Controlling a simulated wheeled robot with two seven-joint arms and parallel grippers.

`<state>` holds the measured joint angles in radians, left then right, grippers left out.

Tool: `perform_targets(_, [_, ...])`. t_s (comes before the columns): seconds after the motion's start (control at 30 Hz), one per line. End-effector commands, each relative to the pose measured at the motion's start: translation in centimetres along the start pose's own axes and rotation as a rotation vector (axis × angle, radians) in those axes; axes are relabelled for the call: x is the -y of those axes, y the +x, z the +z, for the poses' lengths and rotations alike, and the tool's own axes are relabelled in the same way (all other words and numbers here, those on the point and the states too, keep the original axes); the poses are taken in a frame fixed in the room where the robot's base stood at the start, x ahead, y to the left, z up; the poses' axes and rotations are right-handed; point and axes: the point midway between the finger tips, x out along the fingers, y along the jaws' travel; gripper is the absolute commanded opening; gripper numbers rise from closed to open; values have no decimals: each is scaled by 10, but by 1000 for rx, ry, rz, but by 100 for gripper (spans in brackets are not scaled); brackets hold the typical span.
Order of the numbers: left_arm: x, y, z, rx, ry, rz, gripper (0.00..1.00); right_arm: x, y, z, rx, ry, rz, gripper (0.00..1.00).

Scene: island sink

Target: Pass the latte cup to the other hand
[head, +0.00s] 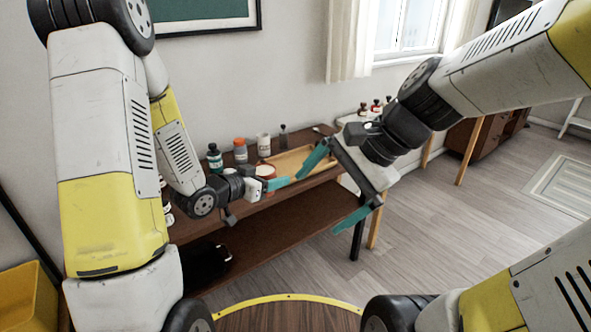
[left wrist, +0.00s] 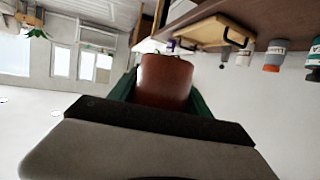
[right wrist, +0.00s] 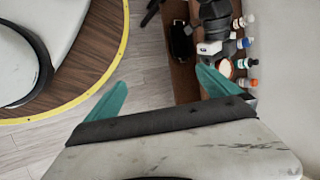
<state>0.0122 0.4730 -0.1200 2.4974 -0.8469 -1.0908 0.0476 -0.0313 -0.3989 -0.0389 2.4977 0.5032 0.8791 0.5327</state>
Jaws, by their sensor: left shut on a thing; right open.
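The latte cup (head: 265,171) is reddish-brown with a pale top in the head view. My left gripper (head: 272,180) is shut on it and holds it in front of the shelf unit. In the left wrist view the cup's brown side (left wrist: 165,80) sits between the green fingers. My right gripper (head: 318,205) is open and empty, to the right of the cup and apart from it. In the right wrist view the cup (right wrist: 226,68) shows beyond the right-hand finger, not between the fingers. The cup's lower part is partly hidden by my left gripper.
A brown shelf unit (head: 262,235) stands behind my grippers. Open floor (head: 455,240) lies to the right.

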Motion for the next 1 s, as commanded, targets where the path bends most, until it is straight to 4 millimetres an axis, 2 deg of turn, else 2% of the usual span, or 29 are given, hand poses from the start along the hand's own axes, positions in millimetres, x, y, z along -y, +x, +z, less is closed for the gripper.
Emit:
perform_targets(0.03, [0, 0, -1, -2, 1, 0, 4, 5, 12, 2, 74, 188, -6, 100])
perform_targets(0.13, [0, 0, -1, -2, 0, 0, 4, 21, 31, 5, 214, 590, -23, 100])
perform_targets(0.27, [0, 0, -1, -2, 0, -1, 4, 46, 53, -3, 387, 1117, -23, 100])
perform_targets(0.4, [0, 0, -1, -2, 0, -1, 4, 70, 74, -28, 563, 1664, -7, 100])
perform_targets(0.53, [0, 0, -1, -2, 0, -1, 4, 82, 91, -59, 701, 2081, 10, 100])
perform_targets(0.6, [0, 0, -1, -2, 0, -1, 4, 86, 98, -74, 762, 2249, 15, 100])
perform_targets(0.73, [0, 0, -1, -2, 0, -1, 4, 88, 106, -94, 837, 2451, 21, 100])
perform_targets(0.87, [0, 0, -1, -2, 0, -1, 4, 91, 112, -102, 870, 2528, 22, 100])
perform_targets(1.0, [0, 0, -1, -2, 0, -1, 4, 99, 123, -100, 872, 2535, 26, 100])
